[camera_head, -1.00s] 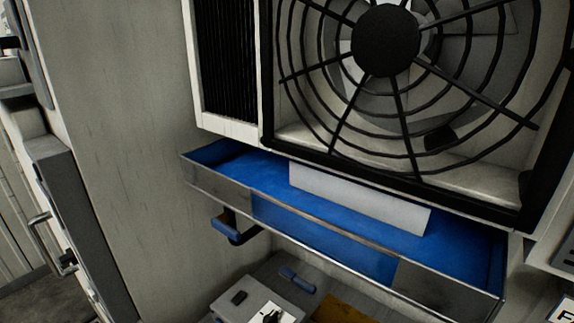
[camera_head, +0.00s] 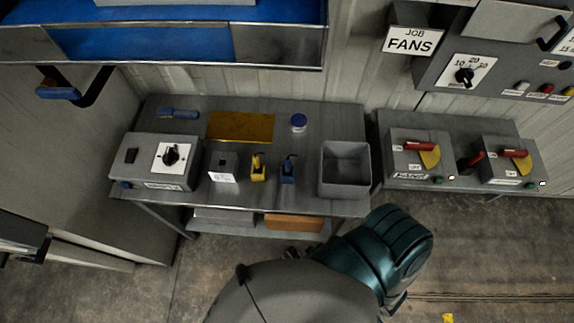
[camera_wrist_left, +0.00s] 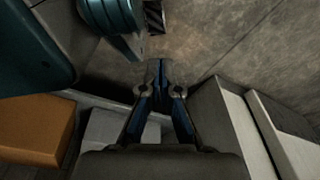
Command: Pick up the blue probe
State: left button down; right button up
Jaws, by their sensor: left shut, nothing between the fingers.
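The blue probe (camera_head: 288,170) stands on the grey workbench (camera_head: 330,204), near its front edge. It is small, with a dark blue body. A yellow probe (camera_head: 258,168) stands just to its left and a grey bin (camera_head: 345,184) to its right. My left gripper (camera_wrist_left: 159,72) is shut and empty in the left wrist view, over the floor by the bench's lower shelf. It is apart from the blue probe, which that view does not show. In the head view it is mostly hidden near my teal arm. My right gripper is not in view.
The bench also holds a switch box (camera_head: 150,163), a small grey block (camera_head: 222,166), a yellow-brown plate (camera_head: 240,126) and a blue-capped jar (camera_head: 298,122). An orange box (camera_head: 294,222) sits below. Above hangs a blue tray (camera_head: 130,42). Switch boxes stand at right.

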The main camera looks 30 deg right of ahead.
aim_at(287, 169)
jog(key=j+z, duration=0.1)
jog(key=z, duration=0.35)
jog(key=k+j+z, duration=0.1)
jog(key=z, duration=0.35)
jog(key=k+z, duration=0.15)
jog(key=z, duration=0.3)
jog(key=k+z, duration=0.1)
jog(key=z, duration=0.35)
jog(key=i+j, duration=0.2)
jog(key=i, duration=0.2)
